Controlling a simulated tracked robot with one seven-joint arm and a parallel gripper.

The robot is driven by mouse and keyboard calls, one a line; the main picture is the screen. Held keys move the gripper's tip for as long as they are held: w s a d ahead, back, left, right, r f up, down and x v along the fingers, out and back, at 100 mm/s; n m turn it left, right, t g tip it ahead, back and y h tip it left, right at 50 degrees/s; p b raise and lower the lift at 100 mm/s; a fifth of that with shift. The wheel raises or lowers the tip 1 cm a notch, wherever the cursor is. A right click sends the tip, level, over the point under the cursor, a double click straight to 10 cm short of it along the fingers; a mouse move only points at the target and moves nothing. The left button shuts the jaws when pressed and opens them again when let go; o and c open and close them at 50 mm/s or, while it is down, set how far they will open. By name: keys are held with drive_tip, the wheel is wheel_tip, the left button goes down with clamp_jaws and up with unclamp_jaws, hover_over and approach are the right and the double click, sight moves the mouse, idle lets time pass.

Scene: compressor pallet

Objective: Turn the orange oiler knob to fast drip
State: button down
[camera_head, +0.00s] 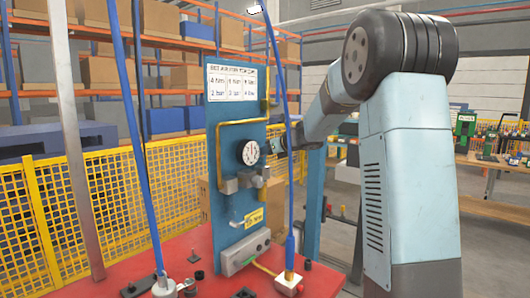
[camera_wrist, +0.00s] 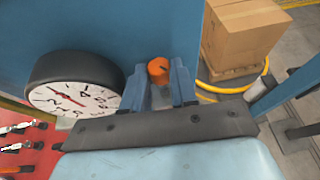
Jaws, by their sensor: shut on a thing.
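The orange oiler knob (camera_wrist: 158,69) shows in the wrist view between the two blue-grey fingertips of my gripper (camera_wrist: 159,75). It is a short orange cylinder with a dark mark on its face. My gripper is shut on it; the exact contact at the finger sides is hard to see. In the head view my gripper (camera_head: 277,144) reaches the blue panel (camera_head: 223,116) just right of the round gauge, and I cannot make out the knob there. No fast-drip marking is readable in either view.
A white-faced gauge (camera_wrist: 75,96) sits close left of my gripper, and also shows in the head view (camera_head: 248,153). A yellow pipe (camera_head: 218,150) runs along the panel. A blue hose (camera_head: 284,90) hangs in front. A cardboard box (camera_wrist: 243,40) stands at right.

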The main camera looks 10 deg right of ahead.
drive_tip(key=shift+a, duration=0.2)
drive_tip(key=shift+w+d+n+g+y, duration=0.1)
drive_tip(key=shift+d+n+g+y, duration=0.1)
drive_tip(key=shift+n+g+y, duration=0.4)
drive_tip(key=shift+w+d+n+g+y, duration=0.15)
drive_tip(key=shift+n+g+y, duration=0.25)
drive_tip(key=shift+n+y, duration=0.25)
drive_tip(key=shift+w+d+n+g+y, duration=0.1)
drive_tip(key=shift+n+g+y, duration=0.5)
drive_tip(key=shift+n+g, duration=0.25)
drive_tip(key=shift+w+d+n+g+y, duration=0.1)
drive_tip(key=shift+n+g+y, duration=0.45)
drive_tip(key=shift+n+g, duration=0.3)
drive_tip(key=c, duration=1.2)
unclamp_jaws()
drive_tip(key=shift+s, duration=0.1)
drive_tip(key=v, duration=1.3)
drive_tip(key=shift+s+d, duration=0.15)
drive_tip(key=shift+d, duration=0.2)
